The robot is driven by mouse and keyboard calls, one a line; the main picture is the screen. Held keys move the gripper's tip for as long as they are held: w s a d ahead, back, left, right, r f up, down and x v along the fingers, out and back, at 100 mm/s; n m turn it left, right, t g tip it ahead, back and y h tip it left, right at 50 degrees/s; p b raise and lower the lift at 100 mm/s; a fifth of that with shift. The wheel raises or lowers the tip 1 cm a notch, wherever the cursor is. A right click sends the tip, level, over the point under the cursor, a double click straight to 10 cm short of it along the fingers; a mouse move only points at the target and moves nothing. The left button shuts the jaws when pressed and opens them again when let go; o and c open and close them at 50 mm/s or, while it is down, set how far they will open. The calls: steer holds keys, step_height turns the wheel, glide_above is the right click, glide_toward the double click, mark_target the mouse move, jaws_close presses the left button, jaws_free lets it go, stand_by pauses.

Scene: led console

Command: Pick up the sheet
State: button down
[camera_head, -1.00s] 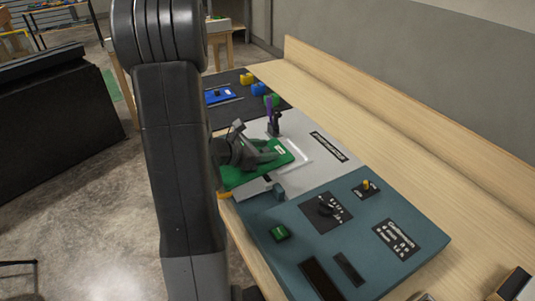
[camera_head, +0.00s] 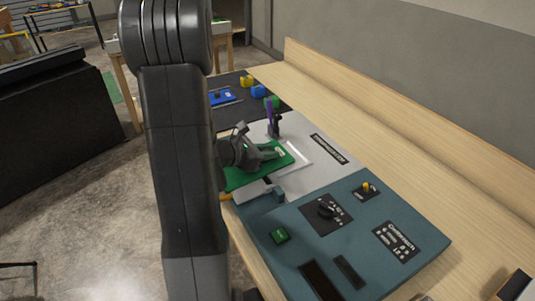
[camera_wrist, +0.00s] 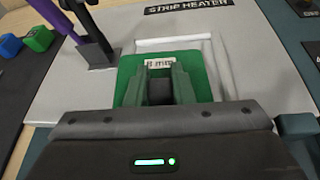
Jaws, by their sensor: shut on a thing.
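The green sheet (camera_head: 240,179), with a small white label, is over the light grey strip heater panel (camera_head: 318,171), beside a pale raised frame (camera_head: 299,154). My gripper (camera_head: 272,152) is shut on the sheet from the left side. In the wrist view the sheet (camera_wrist: 203,75) shows around and beyond the two fingers (camera_wrist: 160,88), its label near the fingertips. The sheet's near part is hidden behind my gripper body. The gap between sheet and panel is hard to judge.
A teal control panel (camera_head: 375,218) with a knob (camera_head: 326,210), a green button (camera_head: 279,236) and a yellow-topped switch (camera_head: 367,188) lies in front. A dark holder with a purple tool (camera_head: 270,118) stands behind the sheet. A dark mat with coloured blocks (camera_head: 258,90) is farther back.

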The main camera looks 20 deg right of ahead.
step_height(320, 180, up, 17)
steer(key=g+b, duration=0.1)
steer(key=b, duration=0.7)
glide_above(278, 146)
steer(key=s+a, duration=0.2)
steer(key=s, duration=0.2)
step_height(278, 146, down, 13)
steer(key=shift+a+r, duration=0.1)
steer(key=shift+f+b, duration=1.05)
steer(key=shift+f, duration=0.15)
steer(key=shift+f+b, duration=1)
steer(key=shift+f, duration=0.2)
steer(key=c, duration=1.2)
jaws_free()
steer(key=shift+o, duration=0.2)
steer(key=p+v, duration=0.1)
steer(key=v, duration=1.3)
steer(key=shift+w, duration=0.1)
